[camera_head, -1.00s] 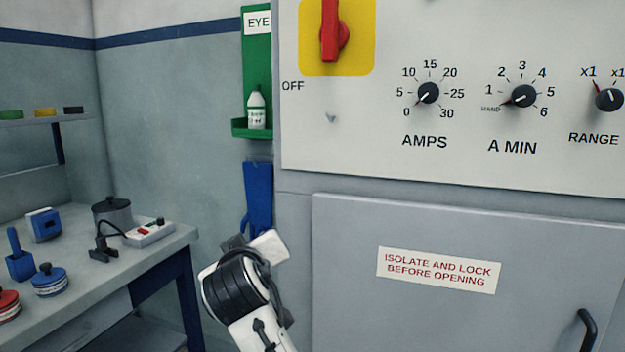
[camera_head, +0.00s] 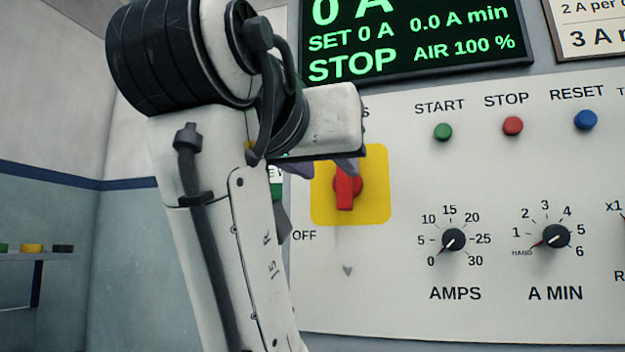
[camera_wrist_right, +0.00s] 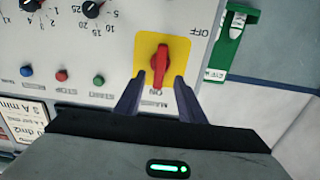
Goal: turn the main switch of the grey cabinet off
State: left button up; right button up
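The main switch is a red handle (camera_head: 345,190) on a yellow plate (camera_head: 377,210), on the pale panel of the grey cabinet (camera_head: 400,310). The handle stands vertical, with the OFF label at the plate's lower left. In the right wrist view the red handle (camera_wrist_right: 158,62) lines up with the ON label. My right gripper (camera_head: 320,168) is at the plate's upper part, partly hidden by my own wrist. In the right wrist view its fingers (camera_wrist_right: 157,97) are open, one on each side of the handle's near end, with nothing held. My left gripper is out of view.
The AMPS knob (camera_head: 453,239), A MIN knob (camera_head: 556,236) and green, red and blue buttons (camera_head: 512,126) lie right of the switch. A lit display (camera_head: 410,65) is above. The green eyewash holder (camera_wrist_right: 235,38) is beside the cabinet.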

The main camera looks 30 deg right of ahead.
aim_at(343, 180)
jog(key=x, duration=0.7)
jog(key=shift+w+d+p, duration=0.25)
jog(key=shift+w+p, duration=0.05)
jog(key=shift+p, duration=0.1)
jog(key=shift+c, duration=0.4)
grip_shut()
